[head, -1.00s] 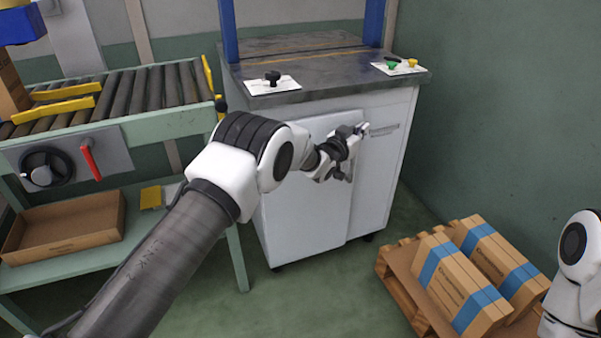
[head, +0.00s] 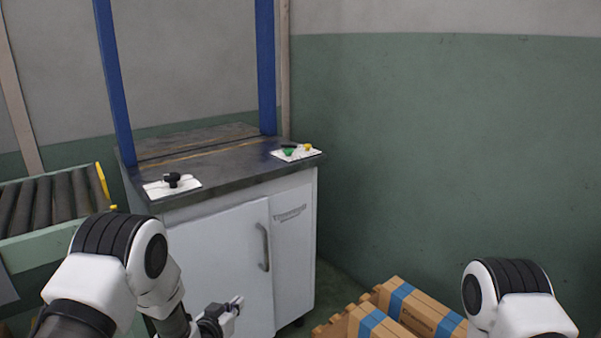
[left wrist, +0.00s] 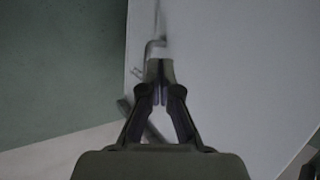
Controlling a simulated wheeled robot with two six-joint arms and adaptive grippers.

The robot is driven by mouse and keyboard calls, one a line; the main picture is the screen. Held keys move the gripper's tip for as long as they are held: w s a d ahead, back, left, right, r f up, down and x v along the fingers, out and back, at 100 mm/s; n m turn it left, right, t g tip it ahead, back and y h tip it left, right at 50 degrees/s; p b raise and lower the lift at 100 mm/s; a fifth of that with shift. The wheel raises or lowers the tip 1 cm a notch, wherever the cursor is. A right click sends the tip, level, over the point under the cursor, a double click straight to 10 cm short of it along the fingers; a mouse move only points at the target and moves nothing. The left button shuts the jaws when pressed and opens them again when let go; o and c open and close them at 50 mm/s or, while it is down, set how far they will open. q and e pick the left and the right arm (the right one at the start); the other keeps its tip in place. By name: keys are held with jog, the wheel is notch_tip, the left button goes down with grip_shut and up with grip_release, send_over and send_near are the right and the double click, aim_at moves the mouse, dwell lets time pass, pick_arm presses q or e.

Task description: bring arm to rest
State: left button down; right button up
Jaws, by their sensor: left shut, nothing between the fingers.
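My left gripper (head: 236,303) is low in front of the white cabinet, below and left of its door handle. In the left wrist view the same gripper (left wrist: 160,98) has its fingers together with nothing between them. The pale cabinet face (left wrist: 235,70) lies behind it there. My left arm (head: 110,265) is bent at the lower left of the head view. My right arm (head: 510,290) shows only in part at the lower right; its gripper is out of the picture.
The white cabinet (head: 225,250) has a closed door with a grey handle (head: 263,247). Its dark top (head: 225,173) carries a black knob (head: 172,180) and a plate with green and yellow buttons (head: 297,152). Boxes (head: 410,308) lie on a pallet at right. A roller conveyor (head: 50,205) stands at left.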

pick_arm(q)
jog(key=s+a+f+n+g+y, duration=0.1)
jog(key=s+a+f+g, duration=0.15)
jog(key=s+f, duration=0.6)
jog(key=s+a+f+n+g+y, duration=0.15)
jog(key=s+f+g, duration=0.25)
jog(key=s+f, duration=0.45)
jog(key=s+a+g+y, duration=0.25)
jog(key=s+g, duration=0.55)
jog(key=s, duration=1.9)
notch_tip(320, 180, up, 35)
jog(key=h+p, duration=0.1)
jog(key=p, duration=3.4)
jog(key=shift+w+a, duration=0.2)
jog(key=shift+w, duration=0.2)
jog(key=shift+t, duration=0.25)
